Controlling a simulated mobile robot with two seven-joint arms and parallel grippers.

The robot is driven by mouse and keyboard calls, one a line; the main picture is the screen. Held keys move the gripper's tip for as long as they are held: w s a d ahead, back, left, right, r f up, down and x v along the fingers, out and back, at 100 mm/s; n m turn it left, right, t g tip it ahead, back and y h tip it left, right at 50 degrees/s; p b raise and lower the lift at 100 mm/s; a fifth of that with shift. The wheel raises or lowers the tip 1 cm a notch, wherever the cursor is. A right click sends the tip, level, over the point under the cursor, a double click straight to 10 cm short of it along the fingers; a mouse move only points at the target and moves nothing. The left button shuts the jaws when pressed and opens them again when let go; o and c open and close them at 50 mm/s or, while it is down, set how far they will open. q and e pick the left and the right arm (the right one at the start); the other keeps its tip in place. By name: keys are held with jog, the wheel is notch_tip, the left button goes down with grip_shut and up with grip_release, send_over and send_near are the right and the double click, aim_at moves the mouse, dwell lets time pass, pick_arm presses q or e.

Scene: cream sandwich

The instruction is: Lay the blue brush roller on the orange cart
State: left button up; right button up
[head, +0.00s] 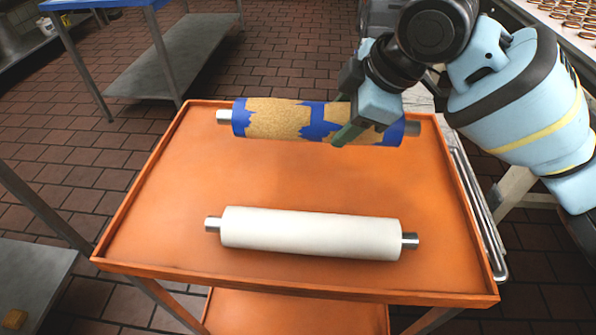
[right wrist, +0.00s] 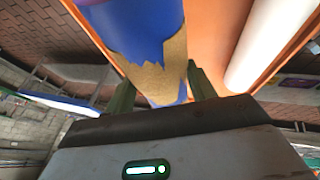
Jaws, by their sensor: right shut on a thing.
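The blue brush roller (head: 275,118), its blue surface largely covered by a tan crumb-like layer, lies crosswise over the far part of the orange cart (head: 160,215). My right gripper (head: 340,122) is shut on the roller right of its middle. The right wrist view shows the blue brush roller (right wrist: 150,42) between the two fingers of my right gripper (right wrist: 160,86). I cannot tell whether the roller touches the cart top. My left gripper is not in view.
A white roller (head: 310,233) with metal ends lies on the near part of the cart top. Bare orange surface separates the two rollers. A metal table (head: 175,55) stands at the back left.

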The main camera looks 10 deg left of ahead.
notch_tip(320, 180, down, 4)
jog(key=shift+f+b, duration=0.25)
jog(key=shift+b, duration=0.1)
jog(key=shift+f+b, duration=0.4)
jog(key=shift+f, duration=2.25)
jog(key=o, duration=1.5)
jog(key=shift+f, duration=0.2)
